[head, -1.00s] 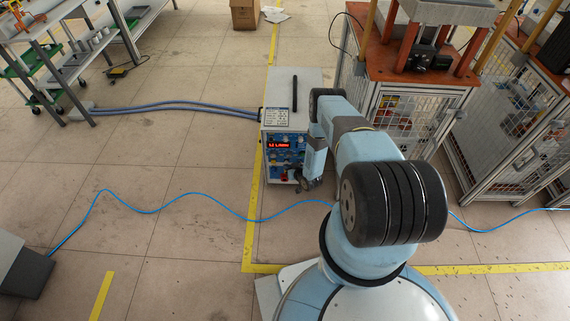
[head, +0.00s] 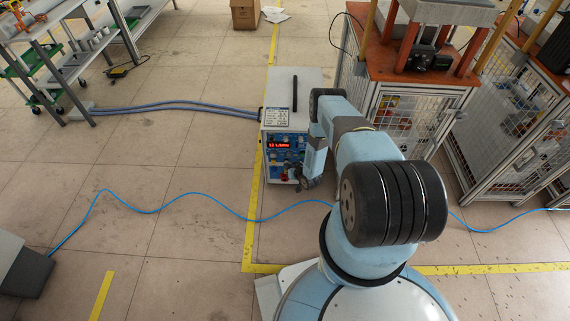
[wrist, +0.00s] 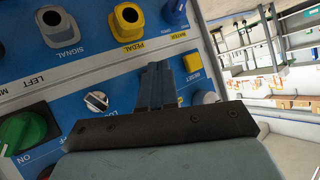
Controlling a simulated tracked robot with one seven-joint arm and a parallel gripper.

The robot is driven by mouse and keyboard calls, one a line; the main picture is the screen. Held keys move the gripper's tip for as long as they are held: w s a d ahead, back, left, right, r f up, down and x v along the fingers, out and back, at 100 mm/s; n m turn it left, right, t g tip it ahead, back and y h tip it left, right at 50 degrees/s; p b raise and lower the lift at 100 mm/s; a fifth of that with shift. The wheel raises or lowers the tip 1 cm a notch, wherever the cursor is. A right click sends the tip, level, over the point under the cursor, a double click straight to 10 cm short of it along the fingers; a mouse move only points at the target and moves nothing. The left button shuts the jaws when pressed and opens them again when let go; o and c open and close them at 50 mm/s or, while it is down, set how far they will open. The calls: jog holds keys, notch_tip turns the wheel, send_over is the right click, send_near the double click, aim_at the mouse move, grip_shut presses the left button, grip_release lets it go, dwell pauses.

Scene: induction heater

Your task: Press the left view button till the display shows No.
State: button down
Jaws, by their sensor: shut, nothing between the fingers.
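The induction heater (head: 292,95) stands on the floor ahead, its blue control panel facing me. Its red lit display (head: 279,145) is near the top of the panel; the characters are too small to read surely. My gripper (head: 300,184) is low in front of the panel's right side in the head view. In the wrist view my gripper (wrist: 158,75) is shut and empty, its fingers over the blue panel (wrist: 60,85). I cannot tell whether the tips touch it.
A caged orange-topped station (head: 420,85) stands right of the heater. A blue cable (head: 190,198) crosses the floor.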

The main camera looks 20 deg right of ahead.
jog(key=shift+w, duration=0.15)
dwell(0.5)
jog(key=shift+s+a, duration=0.25)
jog(key=shift+s, duration=0.55)
jog(key=shift+s+a, duration=0.25)
jog(key=shift+s, duration=0.55)
jog(key=shift+s+a, duration=0.25)
jog(key=shift+s, duration=0.55)
jog(key=shift+s+a, duration=0.25)
jog(key=shift+s, duration=0.55)
